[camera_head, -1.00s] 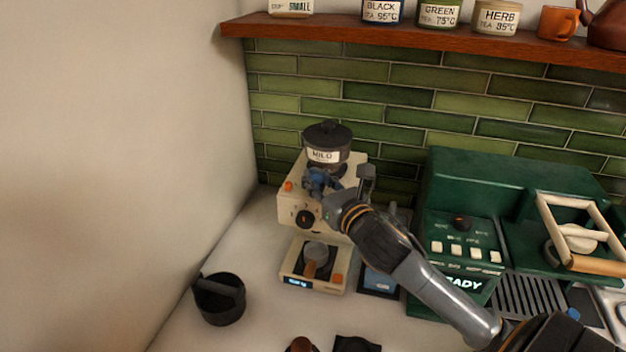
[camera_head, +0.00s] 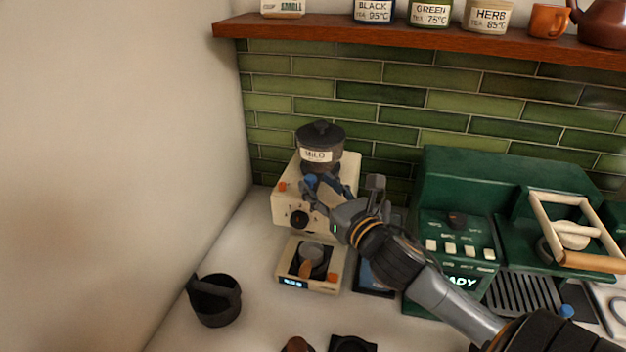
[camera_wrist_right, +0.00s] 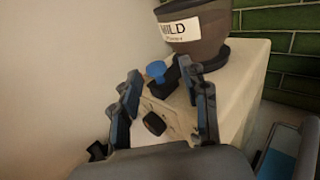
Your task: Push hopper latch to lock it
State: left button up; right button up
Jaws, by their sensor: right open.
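The dark hopper (camera_head: 321,137) with a "MILD" label sits on top of the cream grinder (camera_head: 343,172); in the wrist view the hopper (camera_wrist_right: 203,48) stands upright at the top. A latch with a blue end (camera_wrist_right: 155,69) sticks out below the hopper's base. The blue end also shows in the head view (camera_head: 310,180). My right gripper (camera_wrist_right: 162,73) is open and empty, its fingers on either side of the latch in the wrist view. I cannot tell whether a finger touches it. My left gripper is not in view.
A scale (camera_head: 325,285) with a cup stands in front of the grinder. A black knock bin (camera_head: 216,305) is at front left by the wall. A green espresso machine (camera_head: 453,170) stands to the right. A wooden shelf (camera_head: 420,45) with tins runs above.

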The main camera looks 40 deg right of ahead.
jog(key=shift+s+a, duration=0.15)
jog(key=shift+s, duration=2.05)
